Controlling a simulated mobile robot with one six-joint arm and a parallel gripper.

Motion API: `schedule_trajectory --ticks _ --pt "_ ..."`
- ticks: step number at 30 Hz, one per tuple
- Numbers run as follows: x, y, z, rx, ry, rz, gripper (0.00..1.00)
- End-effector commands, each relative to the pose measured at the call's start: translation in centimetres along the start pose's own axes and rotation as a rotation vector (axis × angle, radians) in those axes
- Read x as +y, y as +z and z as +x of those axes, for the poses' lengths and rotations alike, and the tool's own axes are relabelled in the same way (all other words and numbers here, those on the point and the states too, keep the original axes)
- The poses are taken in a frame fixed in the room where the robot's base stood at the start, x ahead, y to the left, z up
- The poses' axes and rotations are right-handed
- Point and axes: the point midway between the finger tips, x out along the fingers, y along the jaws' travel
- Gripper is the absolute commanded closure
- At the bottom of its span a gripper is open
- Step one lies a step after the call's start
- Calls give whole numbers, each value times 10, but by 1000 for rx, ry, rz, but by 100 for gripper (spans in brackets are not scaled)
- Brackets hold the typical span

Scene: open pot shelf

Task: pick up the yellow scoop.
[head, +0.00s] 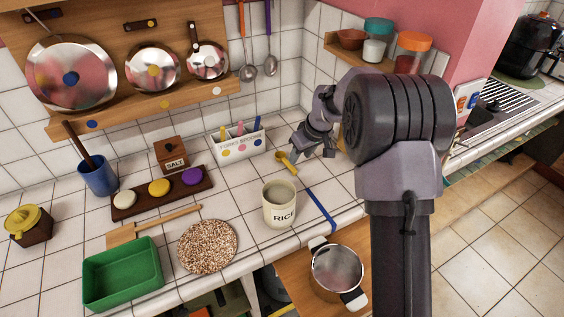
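The yellow scoop (287,162) lies on the white tiled counter, between the white forks-and-spoons box and the rice canister. My gripper (311,149) is just to the right of the scoop in the picture, pointing down toward the counter. Its dark fingers look spread apart, with nothing seen between them. The scoop appears to be outside the fingers; whether they touch it cannot be made out. My arm covers the counter to the right.
The rice canister (280,204) stands in front of the scoop, and the forks-and-spoons box (238,143) stands behind left. A blue strip (320,209) crosses the counter. A steel pot (337,270) sits lower, near the front. A shelf with jars (374,50) is above right.

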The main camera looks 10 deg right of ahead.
Motion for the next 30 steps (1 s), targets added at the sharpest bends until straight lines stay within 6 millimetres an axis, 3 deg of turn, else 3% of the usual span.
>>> schedule_trajectory --ticks 1,8,15,21,27,30 --pt "-1 2 15 -1 -2 0 60" --pt "0 0 38 0 0 1 60" --pt "-2 1 83 -1 -1 1 60" --pt "-1 -1 82 1 0 1 60" --pt "-1 -1 82 1 0 1 97" --pt "-1 -1 82 1 0 1 100"
